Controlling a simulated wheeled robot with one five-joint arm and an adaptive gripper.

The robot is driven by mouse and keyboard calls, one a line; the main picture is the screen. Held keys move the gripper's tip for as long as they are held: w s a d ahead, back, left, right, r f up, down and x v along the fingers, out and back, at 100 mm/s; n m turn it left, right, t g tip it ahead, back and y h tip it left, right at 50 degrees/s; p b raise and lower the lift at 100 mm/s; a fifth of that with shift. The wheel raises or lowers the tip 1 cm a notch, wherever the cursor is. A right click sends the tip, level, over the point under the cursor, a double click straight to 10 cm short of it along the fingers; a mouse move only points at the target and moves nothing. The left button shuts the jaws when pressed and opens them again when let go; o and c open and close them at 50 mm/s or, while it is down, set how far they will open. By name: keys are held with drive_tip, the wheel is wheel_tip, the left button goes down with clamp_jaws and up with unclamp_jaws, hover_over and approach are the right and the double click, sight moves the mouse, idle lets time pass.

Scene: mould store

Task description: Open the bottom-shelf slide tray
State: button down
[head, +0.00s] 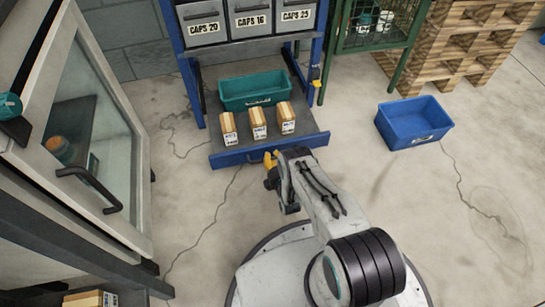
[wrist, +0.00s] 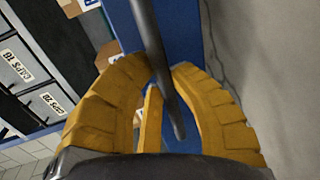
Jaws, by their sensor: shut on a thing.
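The bottom-shelf slide tray (head: 315,140) stands out from the blue rack, its grey deck showing in front of the uprights. Its blue front (head: 235,157) faces me; the blue panel also shows in the wrist view (wrist: 194,30). My gripper (head: 270,164) is at the middle of this front. In the wrist view my gripper's yellow fingers (wrist: 164,78) are closed around the dark bar handle (wrist: 148,32). In the head view the handle is mostly hidden by my gripper and arm.
The tray carries a teal bin (head: 254,92) and three small cartons (head: 259,124). A blue crate (head: 413,122) is on the floor at right, near stacked pallets (head: 465,45). A glass-doored cabinet (head: 95,130) stands close at left. Floor in front of the tray is clear left of my base.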

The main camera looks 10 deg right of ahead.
drive_tip(key=c, duration=1.1)
unclamp_jaws()
drive_tip(key=shift+r, duration=0.1)
wheel_tip(320, 180, up, 8)
drive_tip(key=shift+w+f, duration=0.15)
drive_tip(key=shift+f, duration=0.05)
drive_tip(key=shift+r, duration=1.1)
